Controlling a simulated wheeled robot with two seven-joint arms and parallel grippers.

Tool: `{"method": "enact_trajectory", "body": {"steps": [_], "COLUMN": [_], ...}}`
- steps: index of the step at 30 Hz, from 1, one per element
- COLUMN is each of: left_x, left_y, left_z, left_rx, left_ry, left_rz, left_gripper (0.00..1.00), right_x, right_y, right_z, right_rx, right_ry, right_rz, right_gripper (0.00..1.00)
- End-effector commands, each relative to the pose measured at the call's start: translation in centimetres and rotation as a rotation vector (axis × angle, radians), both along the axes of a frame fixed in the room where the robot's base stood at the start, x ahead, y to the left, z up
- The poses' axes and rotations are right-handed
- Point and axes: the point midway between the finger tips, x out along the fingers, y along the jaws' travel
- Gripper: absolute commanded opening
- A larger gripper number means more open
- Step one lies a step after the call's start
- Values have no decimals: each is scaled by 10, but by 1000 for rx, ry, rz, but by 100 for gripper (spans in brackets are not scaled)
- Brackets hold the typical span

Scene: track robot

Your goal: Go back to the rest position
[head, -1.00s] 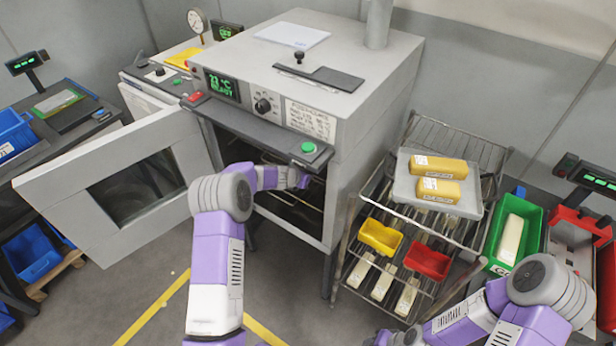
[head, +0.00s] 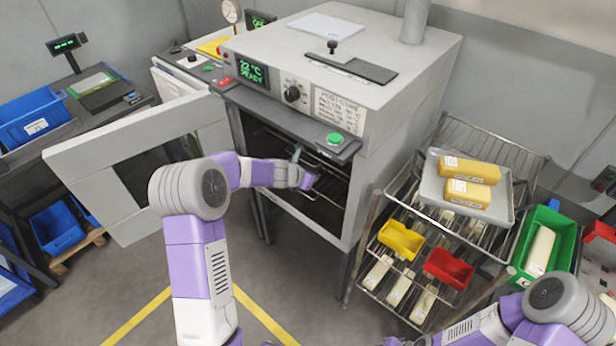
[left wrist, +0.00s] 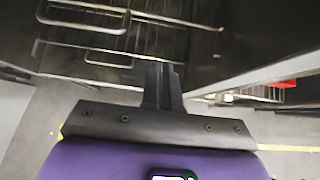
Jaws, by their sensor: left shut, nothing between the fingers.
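My left arm reaches up from the bottom of the head view, and my left gripper (head: 310,179) is at the open mouth of the grey oven (head: 385,110). In the left wrist view the fingers of my left gripper (left wrist: 162,85) are shut together with nothing between them, in front of the oven's wire racks (left wrist: 150,30). My right arm shows at the lower right of the head view; the fingers of its gripper cannot be made out.
The oven door (head: 140,165) stands open on the left. A wire rack trolley (head: 450,230) on the right carries a tray (head: 505,205) with two yellow blocks, a yellow bin (head: 400,241) and a red bin (head: 448,268). The floor (head: 265,290) in front is clear.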

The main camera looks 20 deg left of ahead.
Motion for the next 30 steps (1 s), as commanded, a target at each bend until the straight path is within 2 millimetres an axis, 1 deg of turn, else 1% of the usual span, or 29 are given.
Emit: {"method": "enact_trajectory", "body": {"steps": [1, 3, 6, 11, 14, 17, 20, 21, 23, 24, 26, 27, 29, 30], "left_x": [-5, -10, -15, -16, -20, -33, -64, -82, -113, -135, -169, -191, -224, -245], "left_y": [2, 4, 4, 5, 2, -7, -25, -34, -49, -59, -74, -83, -99, -109], "left_z": [6, 11, 14, 15, 7, -17, -63, -86, -118, -139, -165, -180, -198, -207], "left_rx": [1, 1, 1, 0, 21, 98, 257, 336, 462, 541, 653, 719, 799, 844], "left_ry": [0, 0, 0, 1, 14, 51, 117, 145, 175, 185, 177, 156, 101, 50], "left_rz": [1, 0, -1, -1, -23, -110, -310, -428, -635, -785, -1026, -1188, -1426, -1577], "left_gripper": [0, 0, 0, 0, 0, 0, 0, 0, 0, 0, 0, 0, 0, 0], "right_x": [0, 0, 0, 0, 0, 0, 0, 0, 0, 0, 0, 0, 0, 0], "right_y": [0, 0, 0, 0, 0, 0, 0, 0, 0, 0, 0, 0, 0, 0], "right_z": [2, 3, 3, 3, 3, 3, 3, 3, 3, 3, 3, 3, 3, 3], "right_rx": [0, 0, 0, 0, 0, 0, 0, 0, 0, 0, 0, 0, 0, 0], "right_ry": [0, 1, 1, 1, 1, 1, 1, 1, 1, 1, 1, 1, 1, 1], "right_rz": [0, 0, 0, 0, 0, 0, 0, 0, 0, 0, 0, 0, 0, 0], "right_gripper": [42, 42, 42, 42, 42, 42, 42, 42, 42, 42, 42, 42, 42, 42]}}
